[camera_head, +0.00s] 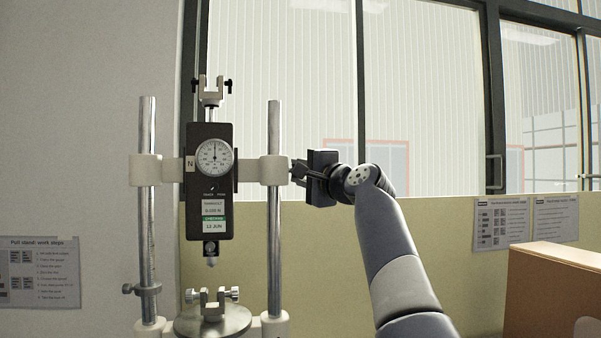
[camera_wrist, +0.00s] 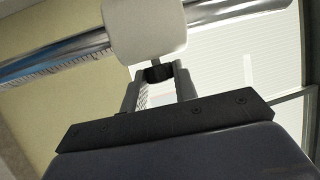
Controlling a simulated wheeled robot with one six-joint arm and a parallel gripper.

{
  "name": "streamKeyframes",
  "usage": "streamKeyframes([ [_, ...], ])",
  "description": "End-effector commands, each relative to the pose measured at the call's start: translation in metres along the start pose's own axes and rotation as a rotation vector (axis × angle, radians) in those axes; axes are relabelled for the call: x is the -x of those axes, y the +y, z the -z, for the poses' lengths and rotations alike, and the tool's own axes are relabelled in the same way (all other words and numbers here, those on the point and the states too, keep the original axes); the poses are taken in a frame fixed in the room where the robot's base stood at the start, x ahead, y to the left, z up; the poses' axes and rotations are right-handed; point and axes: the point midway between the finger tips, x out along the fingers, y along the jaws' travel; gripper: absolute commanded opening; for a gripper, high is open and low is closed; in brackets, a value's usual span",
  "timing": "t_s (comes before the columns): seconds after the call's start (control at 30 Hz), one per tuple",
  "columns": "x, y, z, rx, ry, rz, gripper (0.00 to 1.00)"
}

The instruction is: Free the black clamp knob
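The black clamp knob (camera_wrist: 158,73) sticks out from a white clamp block (camera_wrist: 145,28) on a steel column in the wrist view. In the head view the same block (camera_head: 273,170) is on the right column of the test stand, and the knob is mostly hidden by my gripper (camera_head: 299,172). My gripper reaches in from the right. In the wrist view its two fingertips (camera_wrist: 159,74) lie on either side of the knob, with no clear gap, so it looks shut on it. The gauge (camera_head: 210,180) hangs upright between the two columns.
The left column (camera_head: 147,220) carries a matching block. A lower fixture with screws (camera_head: 212,300) stands on the round base plate (camera_head: 235,320). A brown box (camera_head: 550,290) is at the lower right. Windows and a yellow-green wall panel lie behind.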

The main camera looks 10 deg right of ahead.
Motion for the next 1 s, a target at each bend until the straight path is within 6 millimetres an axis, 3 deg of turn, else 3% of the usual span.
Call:
streamKeyframes([
  [0.27,0.000,0.000,0.000,0.000,0.000,-0.001,0.05],
  [0.63,0.001,0.007,0.000,0.024,0.000,0.058,0.05],
  [1.0,0.000,0.013,0.000,0.120,0.000,0.294,0.05],
])
